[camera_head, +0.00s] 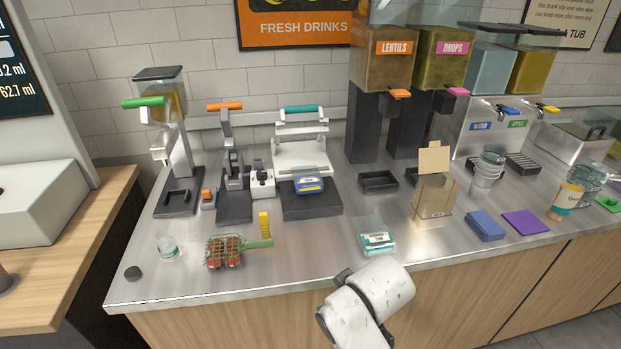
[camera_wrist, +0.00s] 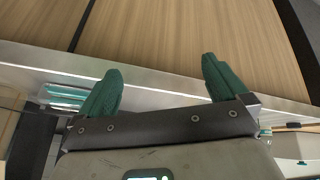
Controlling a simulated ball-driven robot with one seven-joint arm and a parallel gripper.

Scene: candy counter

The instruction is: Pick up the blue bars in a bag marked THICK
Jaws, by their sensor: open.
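A small blue packet (camera_head: 309,186) with a pale label lies on the dark base of the white press with the teal handle, in the head view. A teal-and-clear packet (camera_head: 377,241) with a white label lies near the counter's front edge. The print on both is too small to read, so I cannot tell which is marked THICK. In the wrist view my gripper (camera_wrist: 160,75) is open, its two teal fingers apart with nothing between them, facing the counter's wooden front. A teal-striped clear thing (camera_wrist: 65,97) shows left of the fingers. In the head view only my white arm shows clearly.
A beige box (camera_head: 434,196), a blue block (camera_head: 485,225) and a purple pad (camera_head: 526,222) are at right. Dispensers line the back. The front middle counter is partly clear.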

